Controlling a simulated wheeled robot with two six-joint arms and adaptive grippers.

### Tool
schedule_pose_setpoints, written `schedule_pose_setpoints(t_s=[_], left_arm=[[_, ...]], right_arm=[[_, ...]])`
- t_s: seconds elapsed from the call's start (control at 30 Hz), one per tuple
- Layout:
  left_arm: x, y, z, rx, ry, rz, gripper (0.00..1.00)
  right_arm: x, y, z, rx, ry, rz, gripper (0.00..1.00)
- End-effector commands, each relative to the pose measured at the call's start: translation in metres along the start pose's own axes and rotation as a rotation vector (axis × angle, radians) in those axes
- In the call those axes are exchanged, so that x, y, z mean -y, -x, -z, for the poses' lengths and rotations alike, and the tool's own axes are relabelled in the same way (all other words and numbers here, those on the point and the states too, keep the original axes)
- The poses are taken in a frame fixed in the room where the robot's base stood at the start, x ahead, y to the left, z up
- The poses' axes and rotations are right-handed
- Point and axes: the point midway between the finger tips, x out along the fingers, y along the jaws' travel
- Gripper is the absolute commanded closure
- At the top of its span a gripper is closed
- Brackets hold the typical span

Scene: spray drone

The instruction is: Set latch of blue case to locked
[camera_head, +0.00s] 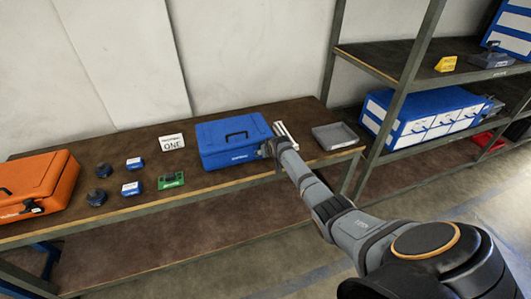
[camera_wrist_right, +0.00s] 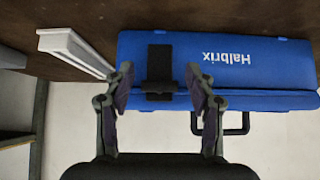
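The blue case (camera_head: 233,140) stands closed on the workbench, with its black handle on top; it also fills the upper part of the right wrist view (camera_wrist_right: 265,75), marked "Halbrix" upside down. Its black latch (camera_wrist_right: 160,58) shows on the front face in that view. My right gripper (camera_wrist_right: 160,88) is open, with one finger on each side of the latch and nothing between them but the latch area; contact cannot be told. In the head view my right gripper (camera_head: 269,149) is at the case's front right corner and hides the latch. My left gripper is not in view.
An orange case (camera_head: 42,180) stands at the bench's left end. A "ONE" sign (camera_head: 171,142), small blue boxes, black round parts and a green board (camera_head: 170,181) lie between. White strips (camera_head: 286,136) and a grey tray (camera_head: 335,136) are right of the case. A shelf rack stands right.

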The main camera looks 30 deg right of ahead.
Motion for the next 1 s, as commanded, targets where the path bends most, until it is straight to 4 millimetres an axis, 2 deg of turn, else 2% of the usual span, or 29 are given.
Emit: schedule_pose_setpoints(t_s=[0.37, 0.57, 0.8, 1.0], left_arm=[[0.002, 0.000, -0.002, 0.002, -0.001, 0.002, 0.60], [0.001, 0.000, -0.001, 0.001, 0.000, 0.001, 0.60], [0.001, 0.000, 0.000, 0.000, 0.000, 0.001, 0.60], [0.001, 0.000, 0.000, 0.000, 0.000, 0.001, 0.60]], right_arm=[[-0.001, 0.006, -0.001, 0.002, 0.001, -0.001, 0.43], [-0.001, 0.036, -0.001, -0.001, 0.004, -0.002, 0.43], [-0.001, 0.086, -0.001, -0.001, 0.004, -0.002, 0.43], [-0.001, 0.113, 0.000, 0.000, 0.001, -0.001, 0.43]])
